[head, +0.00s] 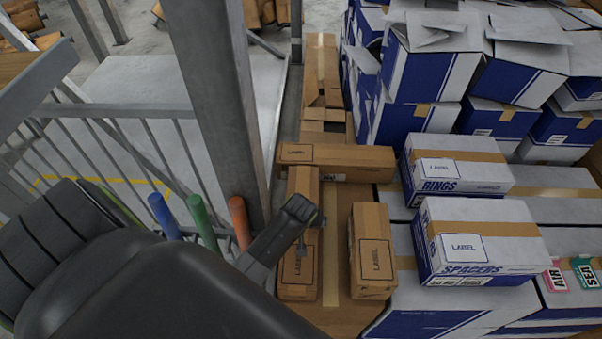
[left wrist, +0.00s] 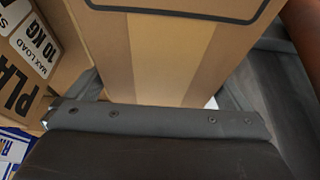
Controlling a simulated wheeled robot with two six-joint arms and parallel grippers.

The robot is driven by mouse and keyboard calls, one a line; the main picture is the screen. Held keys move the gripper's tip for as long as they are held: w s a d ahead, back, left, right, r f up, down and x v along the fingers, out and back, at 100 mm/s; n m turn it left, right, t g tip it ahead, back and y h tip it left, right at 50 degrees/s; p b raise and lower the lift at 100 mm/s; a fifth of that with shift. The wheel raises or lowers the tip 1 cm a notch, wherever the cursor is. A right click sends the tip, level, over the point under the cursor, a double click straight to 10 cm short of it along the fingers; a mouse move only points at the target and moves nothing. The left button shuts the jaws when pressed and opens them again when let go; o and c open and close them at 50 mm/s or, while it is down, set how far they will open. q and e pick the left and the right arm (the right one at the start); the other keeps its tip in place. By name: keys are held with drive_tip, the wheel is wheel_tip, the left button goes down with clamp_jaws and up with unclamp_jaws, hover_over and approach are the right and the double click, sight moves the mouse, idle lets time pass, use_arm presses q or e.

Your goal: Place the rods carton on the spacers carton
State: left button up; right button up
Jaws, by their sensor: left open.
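The white-and-blue spacers carton (head: 485,250) sits at the right on a blue-and-white stack in the head view. Three brown cartons lie near my left gripper (head: 308,230): a left one (head: 299,277), a right one (head: 372,255) and one lying crosswise behind (head: 345,156). I cannot read the word rods on any of them. My left gripper is open over the left brown carton. In the left wrist view, a brown carton (left wrist: 165,60) with a tan strip lies between its fingers (left wrist: 162,95); whether they touch it is unclear. My right gripper is out of view.
The white-and-blue rings carton (head: 455,170) stands just behind the spacers carton. Small AIR (head: 556,278) and SEA (head: 584,274) tags lie to its right. Blue-and-white boxes (head: 425,75) pile up behind. A grey post (head: 215,100) and railing stand at the left.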

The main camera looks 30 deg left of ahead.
use_arm(q)
drive_tip(key=shift+x, duration=0.85)
drive_tip(key=c, duration=1.3)
drive_tip(key=shift+w+r, duration=0.1)
drive_tip(key=shift+c, duration=1.3)
drive_tip(key=shift+r, duration=0.15)
